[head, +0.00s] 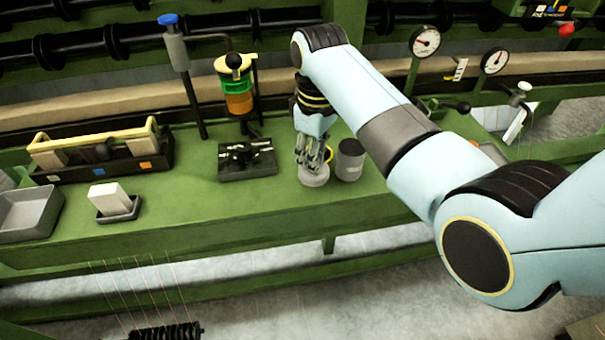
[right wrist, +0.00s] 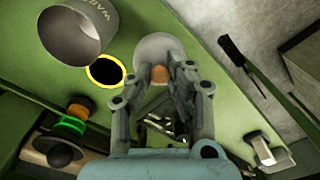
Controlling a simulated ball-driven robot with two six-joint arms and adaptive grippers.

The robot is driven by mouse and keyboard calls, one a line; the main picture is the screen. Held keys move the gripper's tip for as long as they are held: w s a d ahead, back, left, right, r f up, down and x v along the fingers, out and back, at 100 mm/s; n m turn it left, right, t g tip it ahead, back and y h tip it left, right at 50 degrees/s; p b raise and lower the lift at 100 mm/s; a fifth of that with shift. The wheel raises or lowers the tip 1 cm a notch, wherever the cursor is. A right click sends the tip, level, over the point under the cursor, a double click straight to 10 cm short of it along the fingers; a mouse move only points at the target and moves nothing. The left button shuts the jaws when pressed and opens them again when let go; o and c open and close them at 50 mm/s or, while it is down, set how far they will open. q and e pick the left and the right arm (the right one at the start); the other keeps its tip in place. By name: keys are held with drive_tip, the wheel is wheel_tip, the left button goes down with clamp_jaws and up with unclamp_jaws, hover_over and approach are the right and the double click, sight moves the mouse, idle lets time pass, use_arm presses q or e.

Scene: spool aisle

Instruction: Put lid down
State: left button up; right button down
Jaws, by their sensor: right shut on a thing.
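My right gripper (head: 315,160) reaches down over the green bench and is shut on the brown knob of a round pale grey lid (head: 314,177). In the right wrist view the knob sits between the fingertips (right wrist: 160,76), with the lid (right wrist: 159,50) beyond it. The lid is at or just above the bench top; I cannot tell whether it touches. A grey can (head: 350,163), upright and open-topped, stands just right of the lid. It also shows in the right wrist view (right wrist: 80,35), with lettering on its side. My left gripper is not in view.
A yellow-rimmed black circle (right wrist: 104,71) is close behind the lid. A dark fixture (head: 247,160) stands left of it. Farther left are a white block (head: 109,198) on a small tray, a grey bin (head: 28,214) and a yellow-handled rack (head: 95,145).

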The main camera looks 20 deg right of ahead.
sight(303, 184)
drive_tip(key=shift+w+a+f+b, duration=0.3)
drive_tip(key=shift+w+a+f, duration=0.5)
drive_tip(key=shift+w+f, duration=0.25)
wheel_tip(303, 184, down, 4)
drive_tip(key=shift+r+b, duration=0.15)
drive_tip(key=shift+b, duration=0.15)
drive_tip(key=c, duration=1.2)
unclamp_jaws()
drive_tip(key=shift+c, duration=0.2)
wheel_tip(303, 184, up, 12)
drive_tip(key=shift+r+p, duration=0.1)
drive_tip(key=shift+p, duration=0.75)
